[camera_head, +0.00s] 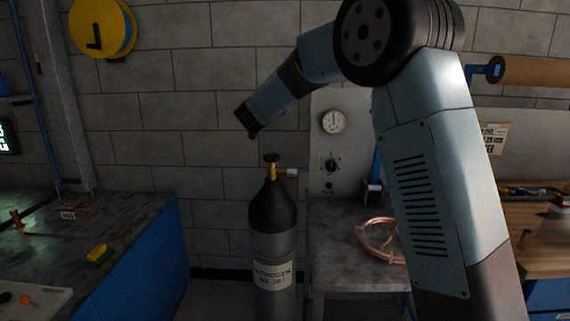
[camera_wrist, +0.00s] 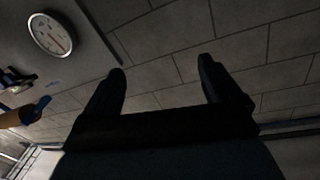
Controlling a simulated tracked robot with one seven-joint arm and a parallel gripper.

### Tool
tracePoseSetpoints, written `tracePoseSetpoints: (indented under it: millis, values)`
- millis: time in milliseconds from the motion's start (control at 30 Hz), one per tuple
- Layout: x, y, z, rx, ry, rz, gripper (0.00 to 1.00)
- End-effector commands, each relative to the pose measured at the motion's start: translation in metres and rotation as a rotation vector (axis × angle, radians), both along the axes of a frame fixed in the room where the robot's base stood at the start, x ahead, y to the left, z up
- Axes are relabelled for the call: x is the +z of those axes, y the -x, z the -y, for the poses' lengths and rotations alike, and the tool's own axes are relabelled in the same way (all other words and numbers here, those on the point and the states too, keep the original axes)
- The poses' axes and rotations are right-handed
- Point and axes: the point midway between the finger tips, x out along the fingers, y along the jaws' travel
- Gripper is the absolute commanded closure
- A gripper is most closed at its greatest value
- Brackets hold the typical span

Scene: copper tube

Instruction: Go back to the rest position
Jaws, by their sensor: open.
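My gripper (camera_wrist: 162,72) is open in the wrist view, its two dark fingers apart with only the block wall between them. In the head view my gripper (camera_head: 244,124) is at the end of my raised arm, above and a little left of the nitrogen cylinder's valve. Its fingers are too dark there to tell apart. The nitrogen cylinder (camera_head: 272,245) stands upright, dark on top and grey below, with a brass valve (camera_head: 272,172). A gap shows between the gripper and the valve.
A grey bench (camera_head: 340,245) bears a copper tube coil (camera_head: 378,240), partly hidden by my arm. A panel with a round gauge (camera_head: 333,121) stands behind it; the gauge also shows in the wrist view (camera_wrist: 50,34). A blue-sided workbench (camera_head: 150,265) is at left.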

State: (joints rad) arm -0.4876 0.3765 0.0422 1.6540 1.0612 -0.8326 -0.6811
Motion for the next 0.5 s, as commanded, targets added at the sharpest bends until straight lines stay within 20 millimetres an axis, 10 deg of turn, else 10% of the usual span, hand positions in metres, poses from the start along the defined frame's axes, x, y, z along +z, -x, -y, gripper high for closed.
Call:
tracePoseSetpoints:
  millis: [500]
  values:
    - [0.056,0.111,0.081,0.350,0.019,-0.168,0.09]
